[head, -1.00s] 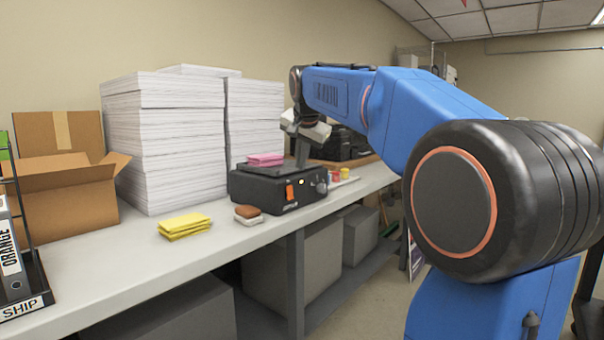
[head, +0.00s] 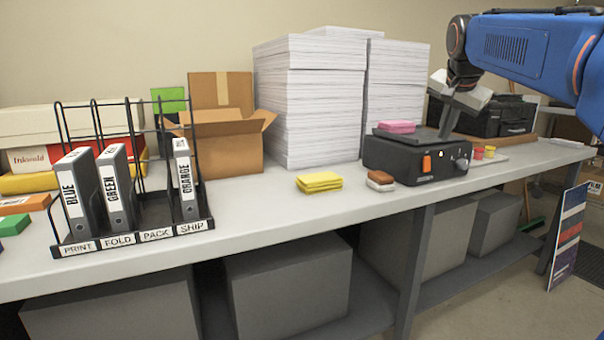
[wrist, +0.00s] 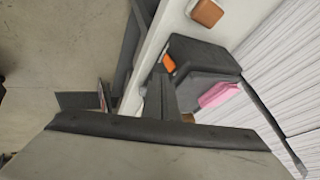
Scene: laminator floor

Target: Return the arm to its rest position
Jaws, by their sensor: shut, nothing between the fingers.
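My blue arm (head: 530,45) reaches in from the right edge of the head view, over the right part of the bench. My gripper (head: 446,122) points down above the black laminator-like machine (head: 400,160), with nothing held. In the head view its fingers overlap the back of the machine; I cannot tell whether they touch it. In the wrist view the fingers (wrist: 160,95) show together, with the machine (wrist: 190,58) beyond them. A pink stack (head: 397,127) lies on top of the machine.
A binder rack (head: 135,238) holds binders labelled BLUE, GREEN and ORANGE. Tall paper stacks (head: 312,105) and an open cardboard box (head: 225,150) stand behind. Yellow pads (head: 320,182) and a brown-and-white block (head: 380,180) lie at the front. The bench front between rack and pads is clear.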

